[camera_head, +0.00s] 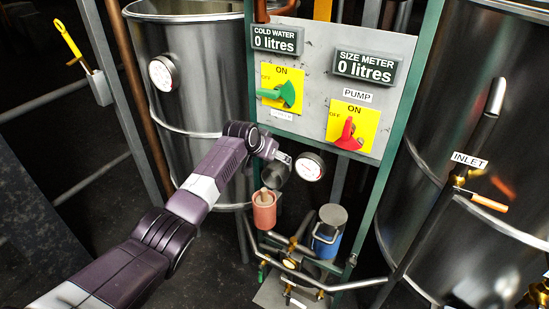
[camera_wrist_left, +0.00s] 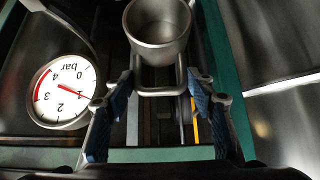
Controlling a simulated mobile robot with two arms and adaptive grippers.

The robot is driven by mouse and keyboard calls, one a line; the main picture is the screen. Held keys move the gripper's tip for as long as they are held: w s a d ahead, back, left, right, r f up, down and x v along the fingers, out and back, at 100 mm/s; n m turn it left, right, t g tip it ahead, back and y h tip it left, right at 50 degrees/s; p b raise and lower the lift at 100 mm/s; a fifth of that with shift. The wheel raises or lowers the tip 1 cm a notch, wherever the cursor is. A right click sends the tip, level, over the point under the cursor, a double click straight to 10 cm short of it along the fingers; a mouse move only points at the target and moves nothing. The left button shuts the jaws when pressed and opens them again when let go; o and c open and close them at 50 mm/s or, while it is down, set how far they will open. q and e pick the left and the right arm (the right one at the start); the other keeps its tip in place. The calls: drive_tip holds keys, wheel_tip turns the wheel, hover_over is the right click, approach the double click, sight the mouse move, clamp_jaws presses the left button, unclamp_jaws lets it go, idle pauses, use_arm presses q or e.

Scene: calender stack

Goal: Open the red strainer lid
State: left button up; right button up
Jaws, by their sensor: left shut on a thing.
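The red strainer (camera_head: 264,214) stands below my left gripper in the head view. No grey lid sits on it, and a brownish-pink piece shows at its top. My left gripper (camera_head: 280,158) is above and slightly right of it, shut on a grey metal lid (camera_head: 276,173). In the left wrist view, the cup-shaped lid (camera_wrist_left: 158,35) has its handle bracket between the two blue-padded fingers (camera_wrist_left: 160,86). The lid is apart from the red strainer. My right gripper is not in view.
A blue strainer (camera_head: 326,240) with a grey lid stands to the right of the red one. A pressure gauge (camera_head: 311,166) is close to my left gripper. The control panel (camera_head: 318,138) is behind, with large steel tanks (camera_head: 205,95) on both sides. Pipes and valves run below.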

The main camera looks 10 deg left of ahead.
use_arm(q)
drive_tip(key=shift+w+d+r, duration=0.2)
drive_tip(key=shift+w+r, duration=0.15)
drive_tip(key=shift+r, duration=0.35)
drive_tip(key=o, duration=1.2)
drive_tip(key=shift+o, duration=0.9)
drive_tip(key=shift+d, duration=0.1)
drive_tip(key=shift+w+f, duration=0.15)
drive_tip(key=shift+f, duration=0.3)
drive_tip(key=shift+s+r, duration=0.1)
drive_tip(key=shift+s, duration=0.1)
drive_tip(key=shift+s+a+r, duration=0.3)
drive_tip(key=shift+s+r, duration=0.05)
drive_tip(key=v, duration=1)
drive_tip(key=shift+s+r, duration=0.15)
drive_tip(key=shift+r, duration=0.1)
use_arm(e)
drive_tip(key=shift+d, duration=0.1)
use_arm(q)
drive_tip(key=shift+d, duration=0.15)
